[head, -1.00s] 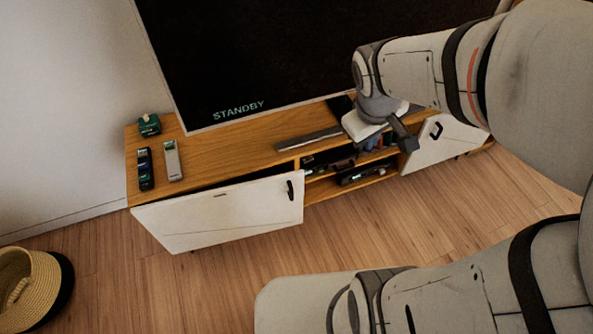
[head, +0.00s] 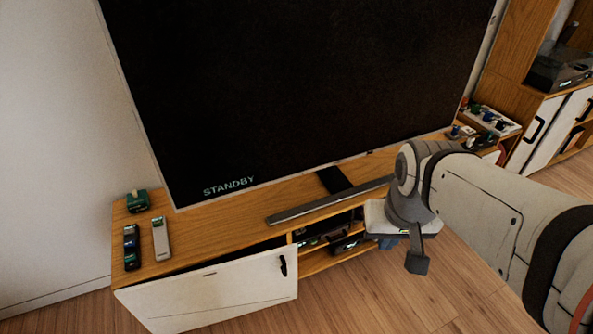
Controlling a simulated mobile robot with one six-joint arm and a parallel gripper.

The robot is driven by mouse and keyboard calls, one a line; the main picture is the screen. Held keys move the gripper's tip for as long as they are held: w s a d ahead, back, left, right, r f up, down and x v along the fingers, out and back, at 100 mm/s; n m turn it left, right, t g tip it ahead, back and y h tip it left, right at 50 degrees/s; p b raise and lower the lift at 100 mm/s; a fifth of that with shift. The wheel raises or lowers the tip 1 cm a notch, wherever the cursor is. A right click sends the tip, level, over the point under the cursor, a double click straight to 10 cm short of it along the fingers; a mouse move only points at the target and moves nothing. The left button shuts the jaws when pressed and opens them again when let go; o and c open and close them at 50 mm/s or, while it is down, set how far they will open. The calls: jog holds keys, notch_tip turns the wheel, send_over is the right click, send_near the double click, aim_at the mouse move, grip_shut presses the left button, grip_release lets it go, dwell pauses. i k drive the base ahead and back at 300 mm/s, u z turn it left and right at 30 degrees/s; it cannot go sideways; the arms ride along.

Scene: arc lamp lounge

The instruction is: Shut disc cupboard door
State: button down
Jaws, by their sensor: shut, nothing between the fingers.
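A white cupboard door (head: 215,290) with a black handle (head: 283,265) is on the left front of the low wooden TV cabinet (head: 190,238). It stands ajar, with a dark gap along its top edge. Which door is the disc cupboard's, I cannot tell from any label. My gripper (head: 417,262) is shut and empty, to the right of this door and apart from it, in front of the cabinet's open shelves. My wrist hides part of the cabinet's right side.
A large TV (head: 290,90) reading STANDBY stands behind a soundbar (head: 330,200). Two remotes (head: 131,247) (head: 160,238) and a green item (head: 136,201) lie on the left top. Another cabinet with white doors (head: 535,135) is at right. Wooden floor shows in front.

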aim_at(180, 303)
jog(key=z, duration=0.05)
jog(key=k, duration=0.95)
jog(key=u, duration=0.8)
jog(key=i, duration=1)
jog(key=u, duration=0.05)
